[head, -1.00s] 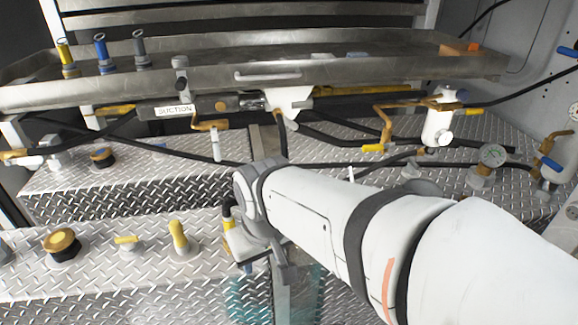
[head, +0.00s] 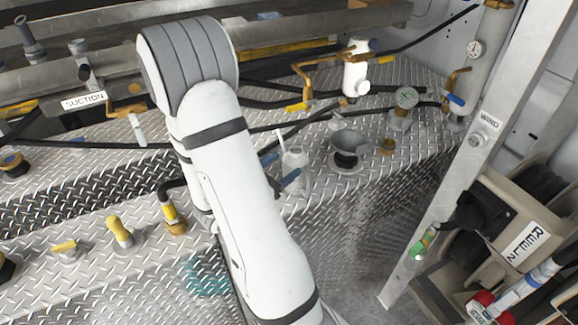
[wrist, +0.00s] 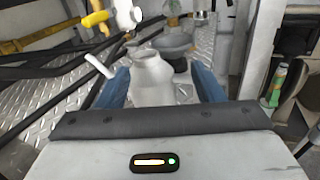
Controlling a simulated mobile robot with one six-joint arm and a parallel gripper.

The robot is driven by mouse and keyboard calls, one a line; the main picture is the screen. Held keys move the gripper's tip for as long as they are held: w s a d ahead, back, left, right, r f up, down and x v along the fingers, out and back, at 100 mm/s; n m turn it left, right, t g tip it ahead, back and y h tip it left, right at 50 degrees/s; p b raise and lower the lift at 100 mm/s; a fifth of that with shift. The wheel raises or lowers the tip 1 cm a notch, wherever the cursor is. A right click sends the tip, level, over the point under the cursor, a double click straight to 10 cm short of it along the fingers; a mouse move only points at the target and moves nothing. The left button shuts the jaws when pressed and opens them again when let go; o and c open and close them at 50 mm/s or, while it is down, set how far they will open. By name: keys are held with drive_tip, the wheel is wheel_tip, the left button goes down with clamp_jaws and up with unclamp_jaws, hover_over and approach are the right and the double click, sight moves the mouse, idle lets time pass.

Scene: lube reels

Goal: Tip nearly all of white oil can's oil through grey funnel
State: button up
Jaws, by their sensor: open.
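The white oil can (head: 296,170) stands upright on the diamond-plate deck, with a thin spout leaning up to the left. My gripper (head: 280,170) is open, its blue fingers beside the can. In the wrist view, the can (wrist: 152,82) shows between the two fingers of my gripper (wrist: 163,86), closer to the left one. A gap shows at the right finger. The can's lower part is hidden by the gripper body there. The grey funnel (head: 351,144) sits in a black-collared port just right of the can. It also shows behind the can in the wrist view (wrist: 174,42).
A black hose (head: 300,125) and a white valve (head: 355,75) lie behind. A metal post (head: 455,165) and a hose reel (head: 500,220) are at the right.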

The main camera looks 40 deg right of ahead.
sight(292, 155)
drive_tip(key=shift+w+d+f+n+t, duration=0.2)
drive_tip(key=shift+w+f+n+t, duration=0.15)
drive_tip(key=shift+w+n+t, duration=0.3)
drive_tip(key=shift+w+d+p, duration=0.2)
drive_tip(key=shift+d+p, duration=0.2)
drive_tip(key=shift+d, duration=0.85)
drive_tip(key=shift+w+d+p, duration=0.2)
drive_tip(key=shift+d+p, duration=0.2)
drive_tip(key=shift+d, duration=0.8)
drive_tip(key=shift+w+d+p, duration=0.2)
drive_tip(key=shift+d+p, duration=0.2)
drive_tip(key=shift+d, duration=0.85)
drive_tip(key=shift+c, duration=0.4)
drive_tip(key=shift+s+a, duration=0.1)
clamp_jaws()
